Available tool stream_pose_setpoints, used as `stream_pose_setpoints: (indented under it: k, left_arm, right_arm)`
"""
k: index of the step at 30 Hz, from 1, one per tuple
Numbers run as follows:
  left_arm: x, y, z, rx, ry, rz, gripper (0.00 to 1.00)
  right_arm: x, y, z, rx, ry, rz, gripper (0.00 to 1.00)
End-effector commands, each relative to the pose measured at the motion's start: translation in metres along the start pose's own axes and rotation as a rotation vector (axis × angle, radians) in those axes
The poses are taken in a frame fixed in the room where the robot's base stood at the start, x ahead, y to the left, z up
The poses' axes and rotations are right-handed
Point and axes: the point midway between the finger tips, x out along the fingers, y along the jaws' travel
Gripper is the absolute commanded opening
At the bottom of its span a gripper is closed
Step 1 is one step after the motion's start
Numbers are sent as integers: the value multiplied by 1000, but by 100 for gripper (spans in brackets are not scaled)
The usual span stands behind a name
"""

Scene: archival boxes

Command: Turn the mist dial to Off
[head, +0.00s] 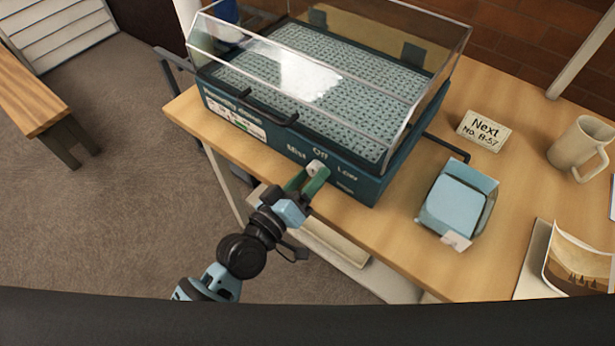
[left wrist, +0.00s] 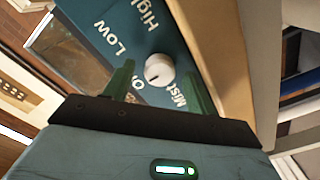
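The mist dial is a small round pale knob (left wrist: 159,70) on the teal front panel of the humidifying chamber (head: 350,182), with Mist, Off, Low and High printed around it. In the left wrist view a small dark mark on the knob seems to face the lower left, on the Off side; its exact setting is hard to tell. My left gripper (left wrist: 158,78) has its green fingers apart, one on each side of the knob, with gaps showing. In the head view it reaches the knob (head: 316,168) from the front. My right gripper is not in view.
The chamber has a clear lid (head: 400,85) with a dark front handle (head: 270,108). Right of it on the wooden table (head: 390,235) are a blue box (head: 458,198), a sign (head: 484,131), a mug (head: 580,148) and a picture (head: 578,265). Open floor lies left.

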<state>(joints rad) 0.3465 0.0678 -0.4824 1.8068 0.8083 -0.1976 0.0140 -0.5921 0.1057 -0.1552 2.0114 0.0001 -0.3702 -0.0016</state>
Motion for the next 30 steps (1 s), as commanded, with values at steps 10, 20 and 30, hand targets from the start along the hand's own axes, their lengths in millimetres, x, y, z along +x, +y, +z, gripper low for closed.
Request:
stream_pose_setpoints:
  k: [10, 20, 30]
  left_arm:
    - [-7, 0, 0, 1, 0, -1, 56]
    - [-57, -1, 1, 2, -2, -1, 56]
    - [-78, 0, 0, 1, 0, 0, 56]
  right_arm:
    - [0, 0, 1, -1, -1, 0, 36]
    - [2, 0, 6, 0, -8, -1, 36]
    - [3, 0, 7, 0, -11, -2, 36]
